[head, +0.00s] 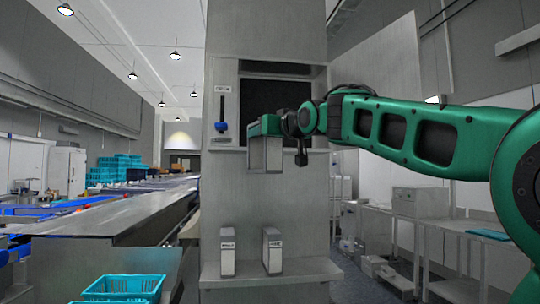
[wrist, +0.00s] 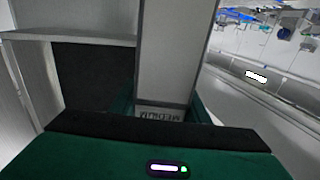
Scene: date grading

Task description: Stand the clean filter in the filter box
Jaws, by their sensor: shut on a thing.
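My gripper (head: 266,134) is shut on a pale grey, box-shaped filter (head: 266,157), which hangs upright below it in front of the grey cabinet. In the wrist view the held filter (wrist: 176,52) stands between the jaws, with an upside-down label that seems to read MEDIUM. The filter box appears to be the dark, square opening (head: 275,97) high in the cabinet; its frame and dark inside (wrist: 92,75) show at the left of the wrist view. The filter is outside the opening, at about its lower edge in the head view. I cannot tell whether it is clean.
Two similar labelled grey blocks (head: 227,255) (head: 271,251) stand on the cabinet's lower ledge (head: 290,270). A blue-handled slider (head: 222,126) is left of the opening. A teal crate (head: 122,288) and a conveyor (head: 140,215) lie left; a side table (head: 470,226) stands right.

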